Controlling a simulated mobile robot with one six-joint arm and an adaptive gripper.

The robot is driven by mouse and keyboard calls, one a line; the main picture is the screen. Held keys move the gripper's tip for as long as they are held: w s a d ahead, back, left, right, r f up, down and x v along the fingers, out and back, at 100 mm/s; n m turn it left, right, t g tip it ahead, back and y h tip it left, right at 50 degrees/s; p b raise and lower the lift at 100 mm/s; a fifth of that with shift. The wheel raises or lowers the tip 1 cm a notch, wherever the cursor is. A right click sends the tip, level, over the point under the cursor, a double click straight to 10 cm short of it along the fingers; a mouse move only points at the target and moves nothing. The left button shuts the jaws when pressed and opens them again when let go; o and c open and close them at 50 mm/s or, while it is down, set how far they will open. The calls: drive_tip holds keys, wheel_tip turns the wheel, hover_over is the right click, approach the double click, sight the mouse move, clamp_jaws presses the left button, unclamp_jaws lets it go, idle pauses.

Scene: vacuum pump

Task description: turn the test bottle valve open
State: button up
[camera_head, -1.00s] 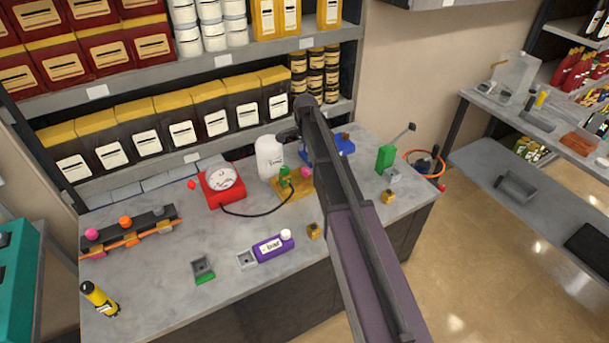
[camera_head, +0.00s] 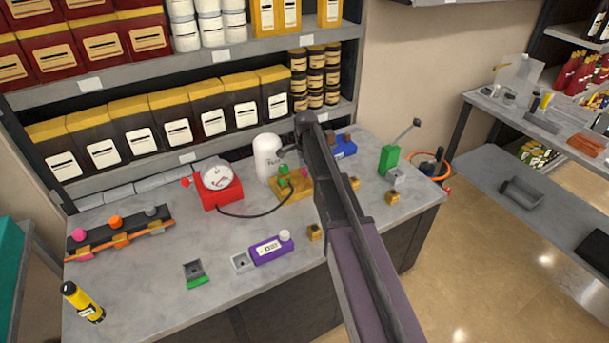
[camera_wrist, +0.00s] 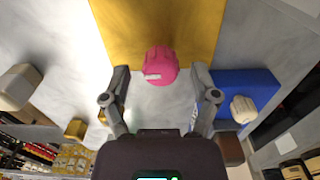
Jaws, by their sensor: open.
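A pink knob (camera_wrist: 161,66), which looks like the valve's handle, stands at the edge of a yellow base (camera_wrist: 150,22) in the wrist view. My gripper (camera_wrist: 160,82) is open, with one finger on each side of the knob and visible gaps; whether the fingertips are level with it is unclear. In the head view the yellow base (camera_head: 287,194) carries a green fitting (camera_head: 284,181) beside a white bottle (camera_head: 267,160). The pink knob (camera_head: 304,174) is mostly hidden there by my arm, as is my gripper.
A blue block (camera_head: 344,148) stands close to the right of my arm. A purple bottle (camera_head: 269,250) lies in front.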

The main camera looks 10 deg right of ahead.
drive_tip(key=shift+f+b, duration=0.3)
drive_tip(key=shift+f, duration=0.2)
clamp_jaws()
